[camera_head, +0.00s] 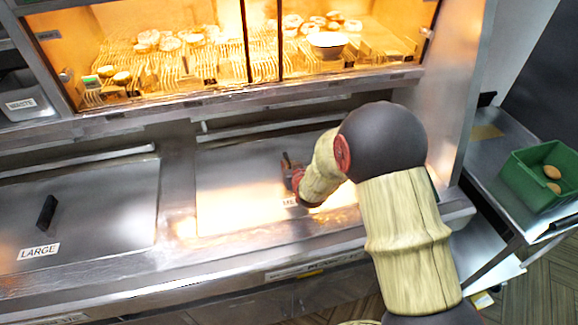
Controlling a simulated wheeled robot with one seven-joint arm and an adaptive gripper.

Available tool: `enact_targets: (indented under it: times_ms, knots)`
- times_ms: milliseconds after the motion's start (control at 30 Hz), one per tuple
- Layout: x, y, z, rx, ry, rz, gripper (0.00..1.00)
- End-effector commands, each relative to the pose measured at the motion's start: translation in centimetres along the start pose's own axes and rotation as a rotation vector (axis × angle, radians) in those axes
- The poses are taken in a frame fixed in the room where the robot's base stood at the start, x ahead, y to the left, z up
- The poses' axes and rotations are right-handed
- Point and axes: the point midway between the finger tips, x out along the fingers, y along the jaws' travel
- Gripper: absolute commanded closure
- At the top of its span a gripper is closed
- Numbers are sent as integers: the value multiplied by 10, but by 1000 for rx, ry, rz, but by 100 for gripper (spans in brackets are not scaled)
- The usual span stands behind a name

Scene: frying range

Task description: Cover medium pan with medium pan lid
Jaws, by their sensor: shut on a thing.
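The medium pan lid (235,185) is a flat steel panel in the middle of the range, with a label partly hidden by my arm. It appears to lie level over its bay, and I cannot see the medium pan beneath it. My gripper (287,170) is at the middle of the lid, shut on what looks like its dark handle. The fingers are small and partly hidden by my wrist, so their exact contact is unclear. The lid's right part is behind my arm.
The large lid (90,215), with a black handle (46,213), lies to the left. A lit cabinet (160,55) of pastries and a bowl (327,40) stands behind. A green crate (530,190) with eggs sits on a side table at right.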

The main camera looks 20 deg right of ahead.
Motion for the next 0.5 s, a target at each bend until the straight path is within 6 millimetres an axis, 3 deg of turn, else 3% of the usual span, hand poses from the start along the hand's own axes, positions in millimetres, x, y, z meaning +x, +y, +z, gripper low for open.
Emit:
enact_targets:
  times_ms: [300, 333, 500]
  knots:
    - [1, 0, 5, 0, -7, 0, 100]
    - [1, 0, 6, 0, -7, 0, 85]
    - [1, 0, 6, 0, -8, 0, 76]
